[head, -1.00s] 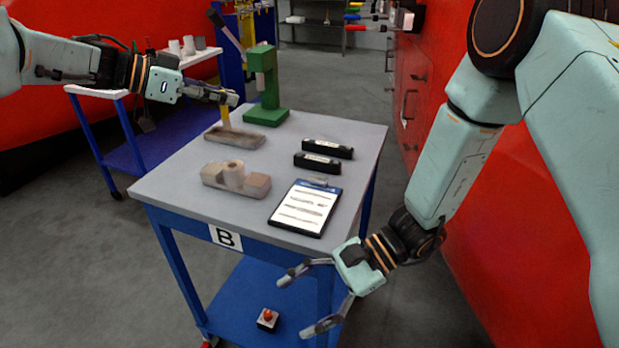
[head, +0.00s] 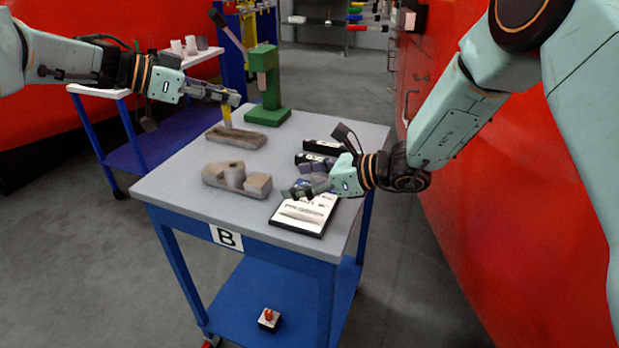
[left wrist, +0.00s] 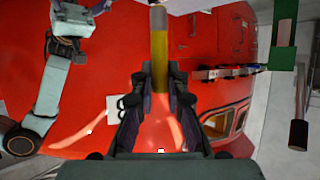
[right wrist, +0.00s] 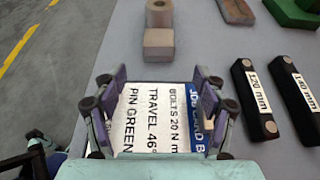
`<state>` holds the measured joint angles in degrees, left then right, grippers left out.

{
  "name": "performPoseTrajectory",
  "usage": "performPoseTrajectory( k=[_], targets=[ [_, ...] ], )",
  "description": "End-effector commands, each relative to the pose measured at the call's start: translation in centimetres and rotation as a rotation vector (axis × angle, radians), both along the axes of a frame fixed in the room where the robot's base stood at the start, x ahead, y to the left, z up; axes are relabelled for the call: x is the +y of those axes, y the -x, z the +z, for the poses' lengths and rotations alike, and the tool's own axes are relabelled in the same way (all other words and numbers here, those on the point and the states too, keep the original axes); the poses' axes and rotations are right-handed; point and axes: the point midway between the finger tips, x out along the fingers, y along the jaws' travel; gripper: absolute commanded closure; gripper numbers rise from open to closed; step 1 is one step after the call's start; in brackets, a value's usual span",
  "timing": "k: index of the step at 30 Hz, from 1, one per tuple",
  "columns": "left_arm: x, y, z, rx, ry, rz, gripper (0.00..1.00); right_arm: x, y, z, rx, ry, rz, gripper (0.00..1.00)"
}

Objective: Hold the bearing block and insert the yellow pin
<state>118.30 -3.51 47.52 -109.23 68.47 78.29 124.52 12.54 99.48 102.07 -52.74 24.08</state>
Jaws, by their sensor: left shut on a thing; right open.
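The bearing block (head: 222,174) is a grey-brown block with a round upright boss, lying on the table; part of it shows at the top of the right wrist view (right wrist: 158,42). My left gripper (head: 232,97) is shut on the yellow pin (head: 226,111), which hangs down over a shallow brown tray (head: 236,137). The pin also shows in the left wrist view (left wrist: 160,55), with a grey end. I cannot tell whether its lower end touches the tray. My right gripper (right wrist: 155,82) is open and empty over the job card (right wrist: 155,115), to the right of the block.
Two black blocks marked 120 mm (right wrist: 255,97) and 140 mm (right wrist: 297,92) lie right of the card. A green press-like stand (head: 266,85) stands at the table's back. The card reads "PIN GREEN". A red button box (head: 269,319) sits on the lower shelf.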

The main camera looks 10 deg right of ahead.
Motion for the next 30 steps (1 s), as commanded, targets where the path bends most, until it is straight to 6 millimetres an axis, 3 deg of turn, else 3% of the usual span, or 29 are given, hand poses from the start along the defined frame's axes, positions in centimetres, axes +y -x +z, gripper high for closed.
performPoseTrajectory(
  k=[15,30],
  targets=[
    [0.0,0.0,0.0,-0.001,0.001,0.001,1.0,6.3,-4.4,-3.2,-0.001,0.002,0.004,0.28],
    [0.0,0.0,0.1,-0.001,0.001,0.001,1.0,7.3,-5.2,-3.7,-0.002,0.0,0.004,0.28]
  ],
)
